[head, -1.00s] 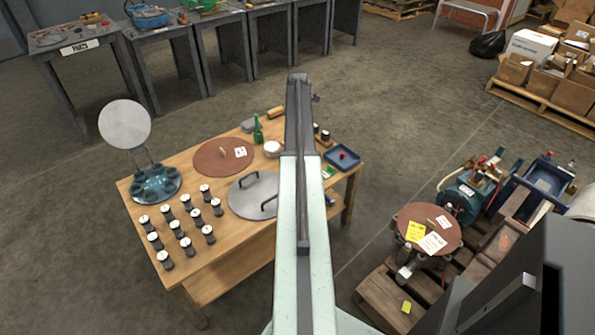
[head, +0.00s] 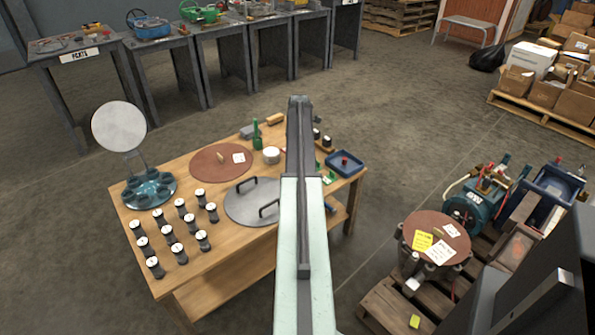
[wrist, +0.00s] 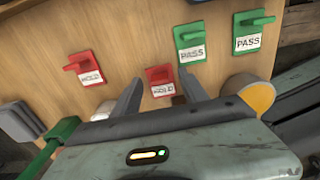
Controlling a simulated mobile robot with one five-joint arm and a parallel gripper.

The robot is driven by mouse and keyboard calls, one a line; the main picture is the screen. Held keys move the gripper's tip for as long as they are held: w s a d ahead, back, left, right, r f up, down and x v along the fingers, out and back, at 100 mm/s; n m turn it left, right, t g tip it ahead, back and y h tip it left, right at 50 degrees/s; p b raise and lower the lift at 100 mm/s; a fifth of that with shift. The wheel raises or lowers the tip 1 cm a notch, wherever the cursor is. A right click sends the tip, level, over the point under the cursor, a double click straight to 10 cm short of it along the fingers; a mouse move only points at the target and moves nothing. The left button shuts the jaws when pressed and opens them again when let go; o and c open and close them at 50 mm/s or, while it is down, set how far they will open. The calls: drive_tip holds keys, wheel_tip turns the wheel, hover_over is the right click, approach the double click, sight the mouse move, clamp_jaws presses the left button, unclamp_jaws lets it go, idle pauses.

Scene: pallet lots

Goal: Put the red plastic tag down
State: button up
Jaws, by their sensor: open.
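Two red plastic tags labelled HOLD lie on the wooden bench top in the wrist view. One red tag (wrist: 160,78) lies between and just beyond the fingertips of my gripper (wrist: 160,85). The other red tag (wrist: 89,68) lies farther left, clear of the fingers. My gripper is open, with a finger on each side of the nearer tag and a gap to it. I cannot tell how high the fingertips are above the wood. In the head view my arm hides the gripper and the red tags; the bench (head: 225,265) shows around it.
Two green PASS tags (wrist: 190,45) (wrist: 252,30) lie to the right. A cylinder with a yellow end (wrist: 252,93) is close by my right finger, and a green bottle (wrist: 48,148) is at lower left. The head view shows a blue tray (head: 338,167) and a round lid (head: 252,207).

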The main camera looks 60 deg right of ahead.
drive_tip(key=shift+r, duration=0.1)
clamp_jaws()
drive_tip(key=shift+r, duration=0.15)
wheel_tip(320, 180, up, 18)
drive_tip(key=p, duration=1.8)
